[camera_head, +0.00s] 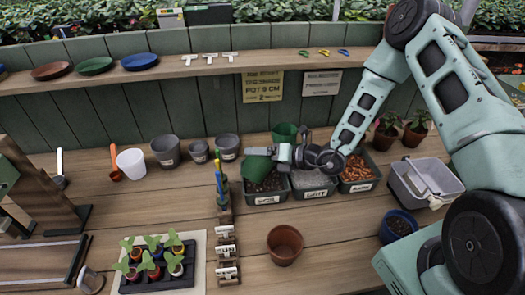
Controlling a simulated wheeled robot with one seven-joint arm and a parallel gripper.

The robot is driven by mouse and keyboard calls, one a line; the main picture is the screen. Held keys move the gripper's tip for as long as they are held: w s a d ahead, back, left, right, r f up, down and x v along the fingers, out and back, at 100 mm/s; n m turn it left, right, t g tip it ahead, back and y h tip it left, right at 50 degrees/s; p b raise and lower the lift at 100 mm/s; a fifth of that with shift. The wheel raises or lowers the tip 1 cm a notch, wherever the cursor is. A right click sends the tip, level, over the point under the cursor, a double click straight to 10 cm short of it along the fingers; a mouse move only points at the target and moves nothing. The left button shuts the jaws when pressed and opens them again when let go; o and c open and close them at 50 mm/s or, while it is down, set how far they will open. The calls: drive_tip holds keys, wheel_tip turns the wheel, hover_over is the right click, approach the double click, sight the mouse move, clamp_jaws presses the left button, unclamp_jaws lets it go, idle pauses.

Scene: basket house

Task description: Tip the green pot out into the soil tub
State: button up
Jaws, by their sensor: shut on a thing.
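My gripper (262,151) is over the left tub of the row at the back of the table. It is shut on a green pot (257,168), which hangs tilted just above that tub. The soil tub (267,199) is dark green with a white label and dark contents. The pot hides part of its inside, and I cannot see the pot's mouth or whether anything is falling from it. Another green pot (284,132) stands behind my gripper, partly hidden by it.
A grit tub (315,193) and a bark tub (358,187) stand to the right. Grey pots (166,151) stand left. A terracotta pot (285,243), a seedling tray (157,284) and a label rack (226,235) are in front. A grey basin (425,182) is at right.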

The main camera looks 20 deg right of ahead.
wheel_tip(320, 180, down, 2)
drive_tip(key=shift+f+m+y+b, duration=0.1)
drive_tip(key=shift+m+y+b, duration=0.4)
drive_tip(key=shift+m+b, duration=0.45)
drive_tip(key=shift+r+m+y+p, duration=0.4)
drive_tip(key=shift+r+m+p, duration=0.1)
drive_tip(key=shift+m+p, duration=0.2)
drive_tip(key=m+y, duration=0.1)
drive_tip(key=m, duration=0.2)
drive_tip(key=shift+r+m+y, duration=0.1)
drive_tip(key=shift+m+y, duration=0.15)
drive_tip(key=shift+y, duration=0.05)
drive_tip(key=m, duration=0.1)
drive_tip(key=m+t+y, duration=0.1)
drive_tip(key=m, duration=0.1)
drive_tip(key=shift+r+m+b, duration=0.2)
drive_tip(key=shift+m+b, duration=0.1)
drive_tip(key=shift+b, duration=0.05)
